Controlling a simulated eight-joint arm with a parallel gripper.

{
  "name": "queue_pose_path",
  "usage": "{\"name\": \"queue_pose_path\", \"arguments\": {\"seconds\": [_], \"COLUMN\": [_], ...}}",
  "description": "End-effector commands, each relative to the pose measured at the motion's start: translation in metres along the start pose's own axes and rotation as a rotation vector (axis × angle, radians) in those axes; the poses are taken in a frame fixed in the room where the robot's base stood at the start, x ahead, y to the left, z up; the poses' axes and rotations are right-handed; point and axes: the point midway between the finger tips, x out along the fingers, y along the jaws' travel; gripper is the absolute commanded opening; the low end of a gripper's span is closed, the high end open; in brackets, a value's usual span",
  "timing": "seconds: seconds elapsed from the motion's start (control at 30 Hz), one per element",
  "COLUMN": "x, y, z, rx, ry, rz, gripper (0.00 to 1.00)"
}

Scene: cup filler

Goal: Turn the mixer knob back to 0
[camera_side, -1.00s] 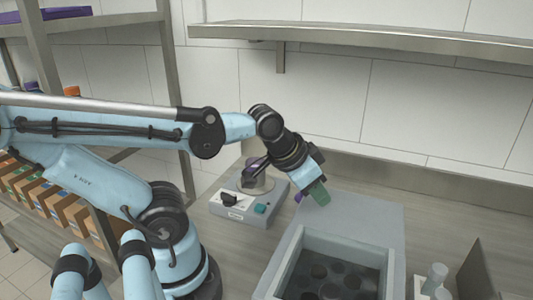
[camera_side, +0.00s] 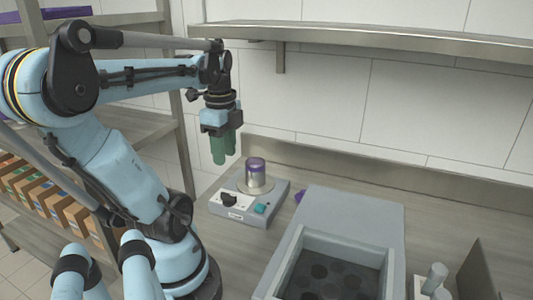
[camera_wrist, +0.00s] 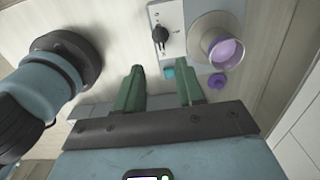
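The mixer (camera_side: 277,192) is a grey box on the counter. Its black knob (camera_side: 229,199) sits on a white dial plate at the front left, and it also shows in the wrist view (camera_wrist: 160,36). The dial marks are too small to read. A teal button (camera_side: 260,208) is right of the knob. A cup with a purple top (camera_side: 255,172) stands on the mixer's round plate. My gripper (camera_side: 221,158) hangs above and behind the knob, fingers down, clear of the mixer. Its two green fingers stand apart with nothing between them in the wrist view (camera_wrist: 160,82).
A small purple object (camera_side: 299,196) lies on the counter right of the mixer and shows as a purple ring in the wrist view (camera_wrist: 217,81). A grey bin with dark round wells (camera_side: 345,240) stands to the right. A metal shelf (camera_side: 370,40) runs above.

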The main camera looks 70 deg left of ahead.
Motion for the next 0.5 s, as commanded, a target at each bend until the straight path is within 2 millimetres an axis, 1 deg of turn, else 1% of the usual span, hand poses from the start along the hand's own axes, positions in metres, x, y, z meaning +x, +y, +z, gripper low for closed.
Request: {"name": "queue_pose_path", "arguments": {"seconds": [0.17,0.5], "x": [0.018,0.061], "y": [0.000,-0.001], "z": [0.000,-0.001], "rx": [0.000,-0.001], "ry": [0.000,-0.001], "rz": [-0.001,-0.003], "gripper": [0.38,0.38]}}
